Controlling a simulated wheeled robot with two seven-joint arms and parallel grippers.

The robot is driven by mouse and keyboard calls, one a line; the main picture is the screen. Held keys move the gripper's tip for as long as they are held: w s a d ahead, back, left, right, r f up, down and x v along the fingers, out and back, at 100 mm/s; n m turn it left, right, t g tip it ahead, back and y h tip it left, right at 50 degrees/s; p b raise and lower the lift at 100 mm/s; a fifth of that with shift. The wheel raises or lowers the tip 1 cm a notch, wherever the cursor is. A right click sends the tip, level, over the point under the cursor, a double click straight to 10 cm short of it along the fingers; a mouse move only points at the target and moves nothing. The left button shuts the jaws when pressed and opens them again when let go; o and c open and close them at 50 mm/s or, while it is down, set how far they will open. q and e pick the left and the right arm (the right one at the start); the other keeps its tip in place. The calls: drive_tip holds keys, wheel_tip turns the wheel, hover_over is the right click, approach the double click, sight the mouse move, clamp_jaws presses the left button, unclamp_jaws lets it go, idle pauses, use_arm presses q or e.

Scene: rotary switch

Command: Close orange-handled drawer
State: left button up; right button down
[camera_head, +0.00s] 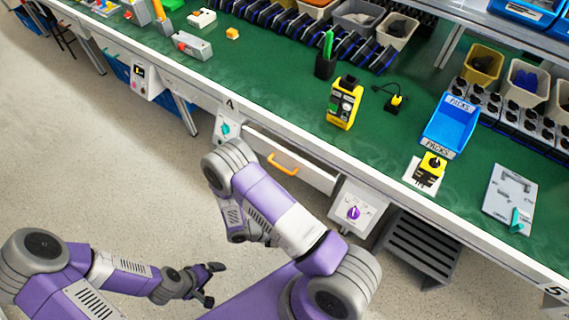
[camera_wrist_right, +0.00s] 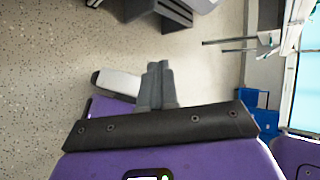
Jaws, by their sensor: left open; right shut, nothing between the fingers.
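The drawer (camera_head: 308,173) with the orange handle (camera_head: 283,164) is under the front edge of the green-topped workbench, in the middle of the head view. How far it stands out is hard to tell, and my right arm hides its lower part. My left gripper (camera_head: 212,283) is open and empty over the floor, below and left of the handle and apart from it. My right gripper (camera_wrist_right: 155,85) is shut and empty in the right wrist view, over the floor. The drawer does not show clearly in that view.
A white box with a teal knob (camera_head: 225,129) is left of the drawer, and one with a purple knob (camera_head: 353,213) is right of it. A dark slatted step (camera_head: 420,245) stands below the bench at right. The floor at left is clear.

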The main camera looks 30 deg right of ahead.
drive_tip(key=w+r+n+t+h, duration=0.4)
drive_tip(key=w+n+t+h, duration=0.15)
drive_tip(key=w+n, duration=0.3)
drive_tip(key=n+t+h, duration=0.1)
drive_tip(key=n+t, duration=0.4)
drive_tip(key=t, duration=0.1)
approach(290, 157)
drive_tip(key=shift+m, duration=0.35)
drive_tip(key=b+x, duration=0.3)
drive_tip(key=x, duration=0.4)
drive_tip(key=shift+f, duration=0.15)
use_arm(q)
wheel_tip(290, 157, down, 3)
drive_tip(key=shift+f, duration=0.2)
